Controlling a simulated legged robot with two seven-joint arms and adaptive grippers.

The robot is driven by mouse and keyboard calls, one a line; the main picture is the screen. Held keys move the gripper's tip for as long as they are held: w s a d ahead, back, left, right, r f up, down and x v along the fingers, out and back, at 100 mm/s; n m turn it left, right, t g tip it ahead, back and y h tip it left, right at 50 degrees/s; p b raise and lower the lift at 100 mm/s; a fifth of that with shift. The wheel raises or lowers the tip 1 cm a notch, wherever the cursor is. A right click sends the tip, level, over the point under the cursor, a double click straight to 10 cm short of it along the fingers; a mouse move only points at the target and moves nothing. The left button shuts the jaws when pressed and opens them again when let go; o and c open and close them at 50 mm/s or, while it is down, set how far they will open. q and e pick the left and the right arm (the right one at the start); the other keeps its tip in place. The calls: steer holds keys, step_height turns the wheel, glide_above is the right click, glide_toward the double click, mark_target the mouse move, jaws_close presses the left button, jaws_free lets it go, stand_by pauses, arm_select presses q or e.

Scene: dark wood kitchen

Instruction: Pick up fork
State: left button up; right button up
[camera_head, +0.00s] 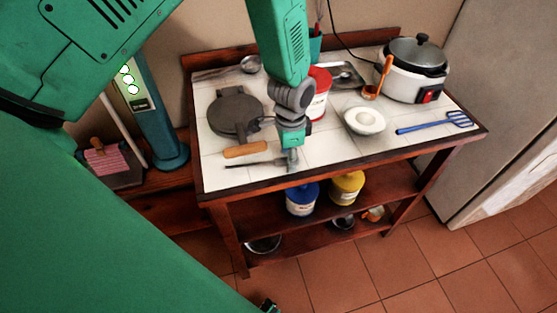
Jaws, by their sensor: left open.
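My left arm comes down over the tiled table, and its gripper (292,163) is at the front edge area of the top. It is open, with its fingertips by the right end of a thin dark utensil (250,163), which may be the fork. The gripper hides that end, so I cannot tell whether tines are there or whether it touches. A wooden handle (245,149) lies just behind the thin utensil. A blue utensil with a slotted, fork-like head (437,122) lies at the right of the table. My right gripper is not clearly in view.
On the table (225,180) are a dark waffle-iron-like pan (235,112), a red-and-white canister (317,95), a white bowl (364,121) and a rice cooker (413,72). Blue (301,199) and yellow (347,188) canisters stand on the shelf below. A fridge-like cabinet (500,100) stands right.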

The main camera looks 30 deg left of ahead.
arm_select(q)
jaws_close()
steer(key=shift+r, duration=0.2)
stand_by(0.3)
